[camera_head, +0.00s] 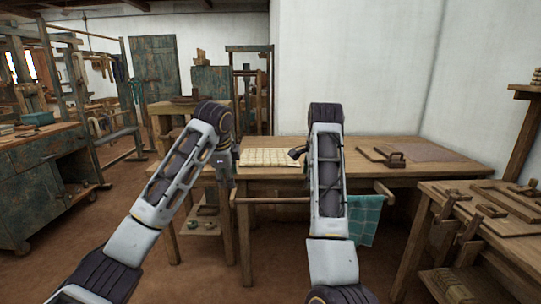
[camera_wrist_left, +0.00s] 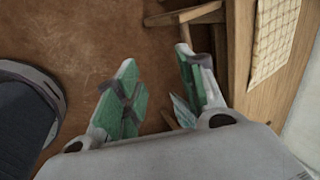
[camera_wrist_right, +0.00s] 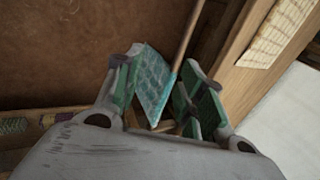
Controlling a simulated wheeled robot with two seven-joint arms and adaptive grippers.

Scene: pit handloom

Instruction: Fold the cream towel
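The cream towel (camera_head: 262,156) lies on the left part of the wooden table (camera_head: 420,172), its right side partly hidden by my right arm. It shows a checked pattern and also appears at the upper right of the left wrist view (camera_wrist_left: 272,38) and of the right wrist view (camera_wrist_right: 274,36). My left gripper (camera_wrist_left: 156,57) is open and empty, apart from the towel, over the floor beside the table's front edge. My right gripper (camera_wrist_right: 162,58) is open, also apart from the towel and off the table's front edge. Both grippers are mostly hidden in the head view.
A teal checked cloth (camera_head: 366,218) hangs from a rail (camera_head: 382,190) at the table front; it shows beyond my right fingers. A dark mat (camera_head: 430,151) and a wooden tool (camera_head: 392,158) lie at the table's right. A side bench (camera_head: 455,205) stands at the right.

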